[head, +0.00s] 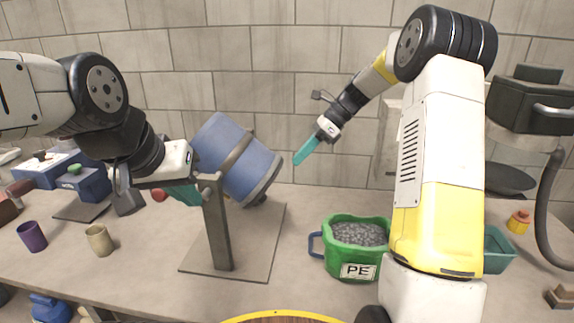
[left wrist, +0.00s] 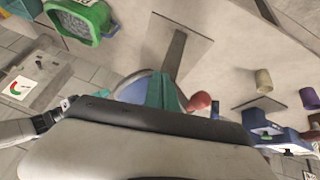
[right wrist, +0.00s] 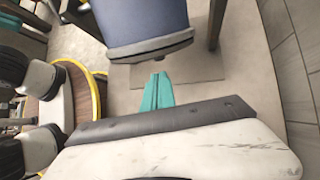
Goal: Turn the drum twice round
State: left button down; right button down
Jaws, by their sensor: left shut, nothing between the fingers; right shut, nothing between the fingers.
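The blue drum (head: 240,160) hangs tilted on a grey stand (head: 217,230), its lower right end ringed by a dark rim. A red knob (head: 159,195), perhaps the crank's handle, shows left of the drum and also in the left wrist view (left wrist: 200,101). My left gripper (head: 186,194) is shut and empty at the drum's left side, with the red knob beside its teal fingers; contact cannot be told. My right gripper (head: 304,152) is shut and empty, right of the drum. In the right wrist view the drum's rimmed end (right wrist: 150,45) lies just beyond its fingertips (right wrist: 158,78).
A green bucket (head: 342,262) marked PE, full of grey pellets, stands right of the stand. A purple cup (head: 32,236) and a beige cup (head: 99,240) stand at left, near blue equipment (head: 85,184). A teal tray (head: 497,250) sits at right.

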jog(key=x, duration=1.2)
jog(key=shift+f, duration=0.25)
jog(key=shift+s+a, duration=0.1)
jog(key=shift+a, duration=0.1)
